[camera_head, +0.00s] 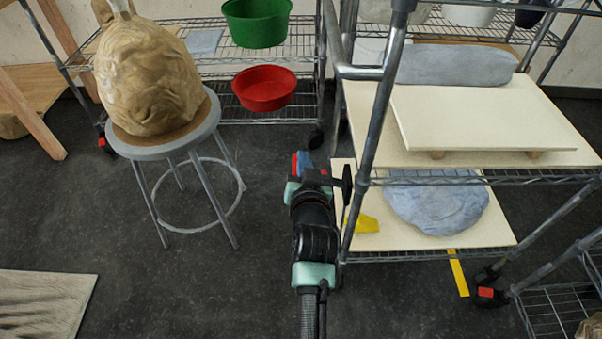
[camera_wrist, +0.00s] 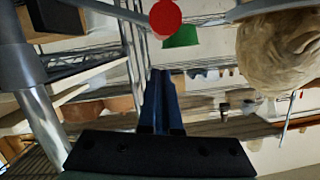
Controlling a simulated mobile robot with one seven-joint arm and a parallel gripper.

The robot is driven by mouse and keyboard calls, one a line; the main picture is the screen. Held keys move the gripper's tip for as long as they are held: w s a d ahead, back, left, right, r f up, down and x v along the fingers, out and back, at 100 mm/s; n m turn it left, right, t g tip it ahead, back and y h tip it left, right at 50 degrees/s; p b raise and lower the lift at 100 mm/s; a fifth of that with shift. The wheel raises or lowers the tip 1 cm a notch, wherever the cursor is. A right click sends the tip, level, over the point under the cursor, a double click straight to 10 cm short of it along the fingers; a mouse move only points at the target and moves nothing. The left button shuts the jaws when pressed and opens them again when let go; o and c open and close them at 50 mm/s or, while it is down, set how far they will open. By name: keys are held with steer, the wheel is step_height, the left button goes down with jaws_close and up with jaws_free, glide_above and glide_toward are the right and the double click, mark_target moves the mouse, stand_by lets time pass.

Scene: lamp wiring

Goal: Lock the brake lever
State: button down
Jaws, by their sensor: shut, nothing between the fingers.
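A red brake lever (camera_head: 487,293) shows on the caster at the lower right, by the near rack. Another red brake lever (camera_head: 103,143) shows on a caster of the back rack, left of the stool. I cannot tell which one the task names. My gripper (camera_head: 300,162) is shut and empty, beside the left post of the near rack and well away from both levers. Its blue fingers (camera_wrist: 162,85) show together in the wrist view. No brake lever can be made out in that view. Any lever at the near rack's left front foot is hidden.
The near rack (camera_head: 376,110) holds boards and grey clay close to my arm's right. A stool (camera_head: 203,134) bears a wrapped lump (camera_head: 148,75). A red bowl (camera_head: 265,89) and a green bowl (camera_head: 256,25) are on the back rack. Dark floor between is clear.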

steer(key=shift+a+f+b, duration=0.15)
steer(key=shift+f, duration=0.6)
steer(key=shift+a+f+b, duration=0.15)
steer(key=shift+f, duration=0.55)
steer(key=shift+s+f, duration=0.1)
steer(key=shift+f, duration=0.05)
